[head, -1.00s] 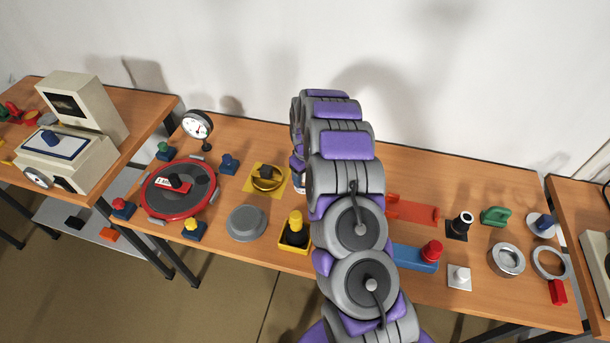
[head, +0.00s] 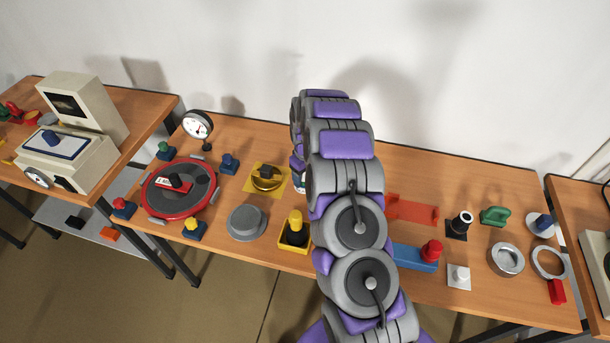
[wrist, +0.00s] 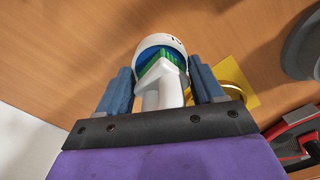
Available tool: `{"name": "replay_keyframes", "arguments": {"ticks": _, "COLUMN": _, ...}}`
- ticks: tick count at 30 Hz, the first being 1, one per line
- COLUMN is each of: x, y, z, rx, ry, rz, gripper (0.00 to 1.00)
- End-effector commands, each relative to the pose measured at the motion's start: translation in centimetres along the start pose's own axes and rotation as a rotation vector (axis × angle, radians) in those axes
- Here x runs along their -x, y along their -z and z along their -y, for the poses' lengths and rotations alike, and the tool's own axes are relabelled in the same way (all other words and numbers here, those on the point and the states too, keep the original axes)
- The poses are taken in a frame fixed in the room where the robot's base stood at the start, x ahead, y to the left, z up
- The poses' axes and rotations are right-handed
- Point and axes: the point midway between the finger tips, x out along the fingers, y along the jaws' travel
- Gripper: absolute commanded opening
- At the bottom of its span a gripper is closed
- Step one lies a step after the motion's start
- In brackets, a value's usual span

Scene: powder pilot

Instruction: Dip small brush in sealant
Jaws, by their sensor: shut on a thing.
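My gripper (wrist: 160,68) is shut on a small brush (wrist: 160,84). The brush has a white handle between the two blue fingers and green bristles at its far end. A white round pot (wrist: 160,40) with a dark blue inside stands on the table just past the fingertips. The bristles overlap the pot's opening in the wrist view. I cannot tell how deep they are or whether they touch the sealant. In the head view my arm hides the gripper and brush, and only a sliver of the pot shows.
A yellow plate with a gold ring (head: 267,178) lies close left of the pot. A grey lid-like disc (head: 247,222) and a yellow holder with a black-and-yellow knob (head: 294,236) are nearer. A red-rimmed round device (head: 179,188) stands left. A red bracket (head: 412,210) lies right.

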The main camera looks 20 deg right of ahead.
Motion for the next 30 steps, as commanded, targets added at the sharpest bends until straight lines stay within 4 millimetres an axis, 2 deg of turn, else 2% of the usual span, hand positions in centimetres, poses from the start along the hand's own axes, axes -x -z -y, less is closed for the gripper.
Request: {"name": "replay_keyframes", "arguments": {"ticks": 30, "x": 7.0, "y": 0.0, "z": 0.0, "rx": -0.001, "ry": -0.001, "rz": -0.002, "gripper": 0.37}}
